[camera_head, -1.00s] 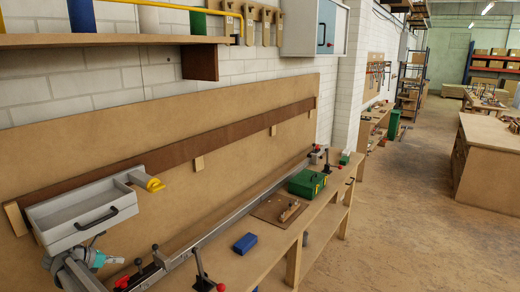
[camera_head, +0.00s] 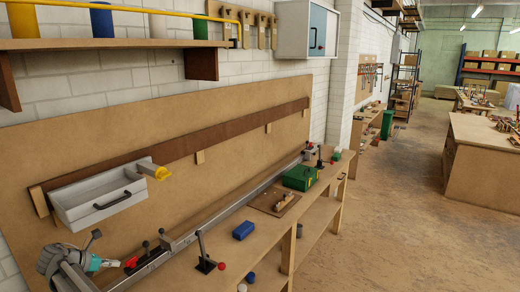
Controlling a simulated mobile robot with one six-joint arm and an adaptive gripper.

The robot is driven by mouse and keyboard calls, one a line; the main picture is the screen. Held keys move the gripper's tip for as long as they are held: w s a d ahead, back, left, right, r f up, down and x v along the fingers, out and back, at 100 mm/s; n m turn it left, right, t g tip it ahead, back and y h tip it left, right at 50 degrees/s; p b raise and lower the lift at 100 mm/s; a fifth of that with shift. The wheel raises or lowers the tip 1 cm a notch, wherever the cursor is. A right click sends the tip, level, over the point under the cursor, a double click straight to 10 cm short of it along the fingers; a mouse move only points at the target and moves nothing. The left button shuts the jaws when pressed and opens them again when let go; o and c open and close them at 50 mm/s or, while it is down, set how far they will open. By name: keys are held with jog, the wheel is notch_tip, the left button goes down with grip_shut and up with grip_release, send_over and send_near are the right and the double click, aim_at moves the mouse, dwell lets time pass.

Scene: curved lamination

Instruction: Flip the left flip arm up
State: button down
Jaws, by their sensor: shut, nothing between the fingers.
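A long grey rail (camera_head: 235,208) runs along the back of the bench. Near its left end are a grey bracket with dark-knobbed levers (camera_head: 163,240) and a small red part (camera_head: 131,264); I cannot tell which lever is the left flip arm. My grey arm comes in at the lower left, and my gripper (camera_head: 110,263) seems to be the small shut end beside the teal part, just left of the red part. Contact cannot be told. A similar fitting (camera_head: 309,152) sits at the rail's far end.
A grey drawer box (camera_head: 98,200) with a yellow-tipped part juts from the wall panel above my arm. A lever clamp (camera_head: 205,262), a blue block (camera_head: 243,230) and a green box (camera_head: 300,178) are on the bench.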

jog(key=w+d+f+m+g+y, duration=0.1)
jog(key=d+f+m+g, duration=0.4)
jog(key=d, duration=1.5)
jog(key=w+d+m+g+y, duration=0.15)
jog(key=d+m, duration=0.75)
jog(key=d, duration=1)
jog(key=s+d+m+y, duration=0.1)
jog(key=s+d+m, duration=0.4)
jog(key=d, duration=0.4)
jog(key=s+d+f+m+g+y, duration=0.1)
jog(key=s+d+m+y, duration=0.1)
jog(key=s+d+m, duration=0.3)
jog(key=s+d+f+m+y, duration=0.1)
jog(key=s+d+m, duration=0.4)
jog(key=d, duration=0.7)
jog(key=shift+d+f+m, duration=0.2)
jog(key=shift+d+m, duration=0.1)
jog(key=shift+m, duration=0.1)
jog(key=shift+g+y, duration=0.25)
